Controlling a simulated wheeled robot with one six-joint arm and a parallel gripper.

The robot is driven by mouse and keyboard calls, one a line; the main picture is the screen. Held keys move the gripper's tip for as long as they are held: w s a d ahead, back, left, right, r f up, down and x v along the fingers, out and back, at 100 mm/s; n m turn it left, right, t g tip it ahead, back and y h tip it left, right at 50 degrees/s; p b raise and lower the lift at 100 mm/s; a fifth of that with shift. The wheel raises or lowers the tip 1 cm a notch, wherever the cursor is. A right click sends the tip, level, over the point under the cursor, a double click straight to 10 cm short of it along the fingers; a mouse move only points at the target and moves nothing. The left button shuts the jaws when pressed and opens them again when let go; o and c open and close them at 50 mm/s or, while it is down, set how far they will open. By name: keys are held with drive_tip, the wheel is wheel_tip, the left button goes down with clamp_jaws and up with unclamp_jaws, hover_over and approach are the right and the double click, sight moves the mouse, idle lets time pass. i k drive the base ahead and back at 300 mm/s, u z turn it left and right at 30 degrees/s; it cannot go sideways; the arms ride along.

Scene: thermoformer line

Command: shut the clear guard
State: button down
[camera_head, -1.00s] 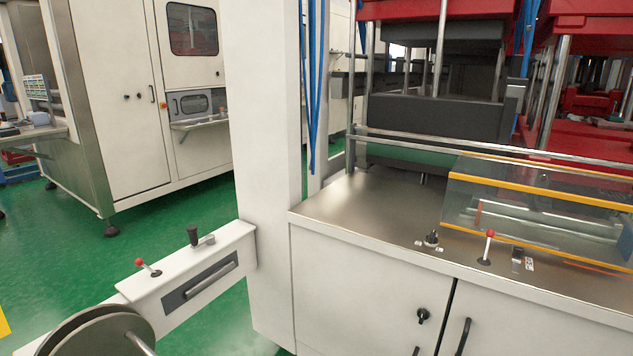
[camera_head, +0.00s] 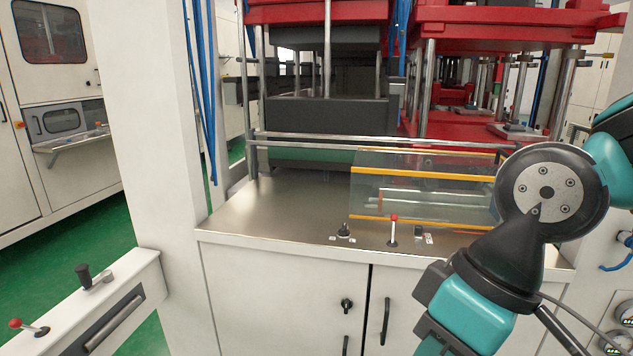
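The clear guard (camera_head: 400,187) is a transparent panel with a yellow-orange bar along its upper edge and another along its lower edge. It stands on the right half of the steel worktop, behind a small row of controls, and I cannot tell from this view whether it is open or shut. My arm shows at the right, in front of the guard's right end and hiding it. My gripper itself is not in view.
A red-knobbed lever (camera_head: 393,229) and a black knob (camera_head: 344,230) stand on the worktop's (camera_head: 280,205) front edge. A white column (camera_head: 158,110) rises at left. A white arm-like panel with levers (camera_head: 110,300) juts out at lower left. The worktop's left part is clear.

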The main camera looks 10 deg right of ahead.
sight(357, 169)
drive_tip(key=u, duration=0.55)
drive_tip(key=i, duration=1)
